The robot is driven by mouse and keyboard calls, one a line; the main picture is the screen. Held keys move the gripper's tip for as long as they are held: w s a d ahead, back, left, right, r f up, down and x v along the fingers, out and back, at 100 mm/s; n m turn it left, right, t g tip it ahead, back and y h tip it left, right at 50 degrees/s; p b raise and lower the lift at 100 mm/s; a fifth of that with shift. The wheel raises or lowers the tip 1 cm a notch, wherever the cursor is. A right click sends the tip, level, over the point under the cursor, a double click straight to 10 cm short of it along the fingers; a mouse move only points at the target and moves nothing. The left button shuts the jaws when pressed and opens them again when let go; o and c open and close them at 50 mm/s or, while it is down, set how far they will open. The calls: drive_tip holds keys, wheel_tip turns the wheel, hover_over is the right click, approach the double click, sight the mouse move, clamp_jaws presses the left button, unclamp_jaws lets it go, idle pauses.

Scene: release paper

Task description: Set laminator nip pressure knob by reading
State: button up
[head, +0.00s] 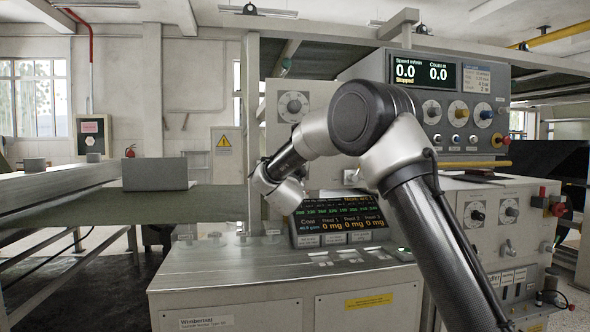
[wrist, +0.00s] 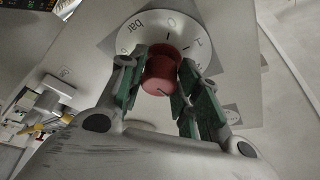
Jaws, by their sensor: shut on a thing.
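In the wrist view my gripper (wrist: 164,86) is shut on a red knob (wrist: 161,66), with a green-padded finger on each side. The knob sits at the middle of a round white dial (wrist: 126,42) printed "bar", with a 0 at the top and a 1 to its right. The knob's pointing direction is unclear. The rest of the scale is hidden behind the fingers. In the head view my wrist is at the machine's left side, and my fingers and the red knob are hidden. The upper display (head: 425,72) reads speed 0.0, count 0.0, "Stopped"; its small side panel is too small to read surely.
A lower display (head: 340,216) shows three reels at 0 mg. A grey dial (head: 294,106) is on the upright panel behind my arm. Several knobs and an emergency stop (head: 499,140) are at right. A steel bench top (head: 230,265) lies below my wrist.

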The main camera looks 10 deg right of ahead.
drive_tip(key=m+g, duration=0.1)
drive_tip(key=m, duration=0.2)
drive_tip(key=m+g, duration=0.1)
drive_tip(key=m, duration=0.2)
drive_tip(key=shift+r+h, duration=0.2)
drive_tip(key=shift+h, duration=0.1)
drive_tip(key=shift+m+g, duration=0.9)
drive_tip(key=shift+m, duration=1.2)
drive_tip(key=o, duration=1)
drive_tip(key=shift+o, duration=0.2)
drive_tip(key=shift+s+a+r, duration=0.1)
drive_tip(key=v, duration=1.1)
drive_tip(key=shift+s, duration=0.4)
